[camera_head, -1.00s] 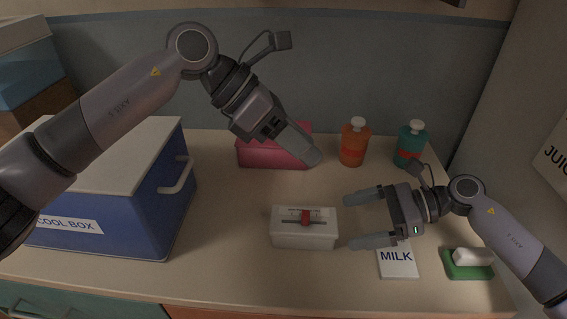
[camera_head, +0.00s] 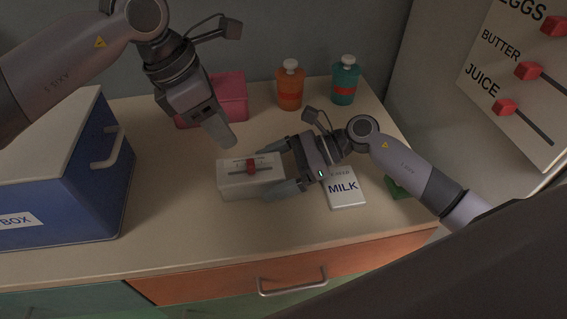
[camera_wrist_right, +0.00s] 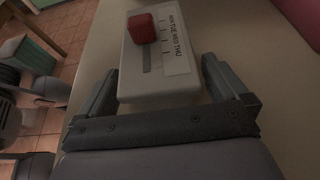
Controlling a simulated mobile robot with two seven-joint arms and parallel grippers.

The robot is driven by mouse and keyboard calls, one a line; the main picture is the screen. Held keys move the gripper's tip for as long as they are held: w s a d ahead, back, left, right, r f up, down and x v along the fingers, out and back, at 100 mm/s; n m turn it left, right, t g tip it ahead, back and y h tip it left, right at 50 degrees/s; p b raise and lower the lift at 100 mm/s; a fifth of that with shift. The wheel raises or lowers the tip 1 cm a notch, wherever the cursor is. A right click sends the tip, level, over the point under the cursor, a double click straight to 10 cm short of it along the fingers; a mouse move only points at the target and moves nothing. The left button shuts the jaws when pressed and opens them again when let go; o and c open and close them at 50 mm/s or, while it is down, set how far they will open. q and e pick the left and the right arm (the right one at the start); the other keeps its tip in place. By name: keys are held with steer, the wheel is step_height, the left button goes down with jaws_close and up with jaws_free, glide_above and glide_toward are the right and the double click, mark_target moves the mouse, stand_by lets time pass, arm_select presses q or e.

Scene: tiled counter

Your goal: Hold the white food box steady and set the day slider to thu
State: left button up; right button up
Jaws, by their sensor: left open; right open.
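The white food box (camera_head: 225,188) sits on the counter with a red slider knob (camera_head: 252,167) in a slot on its top. The right wrist view shows the box (camera_wrist_right: 135,83) and the knob (camera_wrist_right: 142,28) beside the printed days; THU is at the end nearest my right gripper. The knob stands away from THU; its exact mark is hard to tell. My right gripper (camera_head: 270,173) is open, its fingers on either side of the box's right end; contact is unclear. My left gripper (camera_head: 226,140) is open, pointing down just behind the box, apart from the knob.
A blue cool box (camera_head: 75,190) stands left. A pink box (camera_head: 232,92), an orange bottle (camera_head: 290,88) and a teal bottle (camera_head: 345,82) are behind. A MILK card (camera_head: 345,192) lies under my right arm. A wall panel (camera_head: 500,75) has red sliders. The front counter is clear.

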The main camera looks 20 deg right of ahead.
mark_target(250, 162)
steer(key=shift+a, duration=0.1)
steer(key=c, duration=0.9)
arm_select(q)
steer(key=shift+o, duration=0.6)
arm_select(e)
steer(key=shift+c, duration=0.7)
arm_select(q)
steer(key=shift+o, duration=0.2)
steer(key=shift+w+a+r+m+g, duration=0.15)
steer(key=shift+w+a+r+m, duration=0.1)
steer(key=shift+r+m, duration=0.2)
steer(key=shift+w+a+r+m+g, duration=0.2)
steer(key=shift+r+m, duration=0.1)
steer(key=shift+m, duration=0.25)
steer(key=x, duration=1.1)
steer(key=shift+s+d+f, duration=0.1)
steer(key=shift+d+f, duration=0.15)
steer(key=shift+d, duration=0.05)
jaws_close()
